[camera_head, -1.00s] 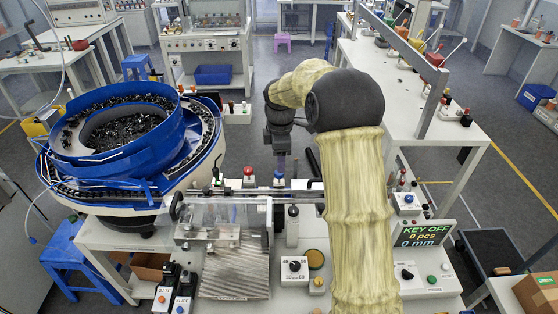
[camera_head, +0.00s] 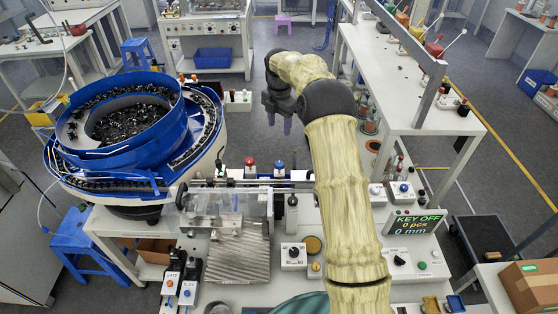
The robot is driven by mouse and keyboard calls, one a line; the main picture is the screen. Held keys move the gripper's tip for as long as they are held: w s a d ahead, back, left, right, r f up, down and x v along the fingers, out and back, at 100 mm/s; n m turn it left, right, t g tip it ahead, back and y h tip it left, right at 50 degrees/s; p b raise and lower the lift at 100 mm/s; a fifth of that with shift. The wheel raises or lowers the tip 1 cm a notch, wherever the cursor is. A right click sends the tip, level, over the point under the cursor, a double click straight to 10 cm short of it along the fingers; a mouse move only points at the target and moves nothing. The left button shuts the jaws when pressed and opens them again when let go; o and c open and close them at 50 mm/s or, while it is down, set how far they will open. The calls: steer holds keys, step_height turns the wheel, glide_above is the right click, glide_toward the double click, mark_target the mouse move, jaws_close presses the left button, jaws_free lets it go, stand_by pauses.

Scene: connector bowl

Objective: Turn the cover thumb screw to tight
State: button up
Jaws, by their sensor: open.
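A clear cover (camera_head: 212,204) sits over the track at the front right of the blue feeder bowl. A dark knob (camera_head: 181,196) stands at its left end, and a black-topped pale post (camera_head: 292,212) stands just right of it. I cannot tell which dark part is the thumb screw, or how far it is turned. My gripper (camera_head: 279,123) hangs above and beyond the track, up and to the right of the cover. Its fingers point down, apart from everything, open and empty. My arm hides part of the bench right of the post.
The blue feeder bowl (camera_head: 122,122) with dark parts stands at left. Red (camera_head: 250,167) and blue (camera_head: 280,169) buttons stand behind the track. GATE and SLOW switches (camera_head: 180,280) stand at front left.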

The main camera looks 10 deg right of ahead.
mark_target(279, 163)
step_height(279, 163, down, 17)
steer(key=p, duration=0.6)
steer(key=c, duration=1)
